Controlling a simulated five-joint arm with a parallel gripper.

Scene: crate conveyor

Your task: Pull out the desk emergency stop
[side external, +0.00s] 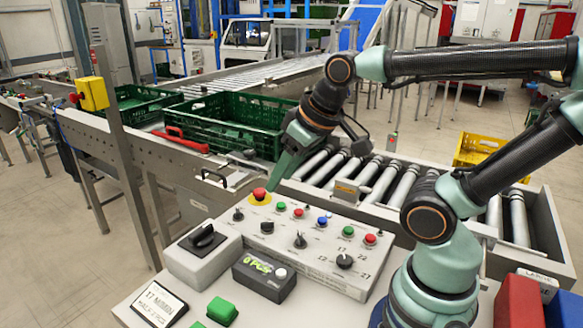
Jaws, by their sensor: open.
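The desk emergency stop (260,194) is a red mushroom button on a yellow ring at the back left corner of the grey control panel (318,272). My gripper (277,187) points down just to the right of the red button, close to it. It is open, and nothing shows between its fingers. The fingers are small and partly overlap in this view, so I cannot tell whether they touch the button.
The panel carries several knobs and coloured buttons. A rotary switch box (202,254), a counter display (264,277) and a sign (159,304) stand in front. Behind are a roller conveyor (375,187), a green crate (225,128) and a yellow box (93,94) with another red button.

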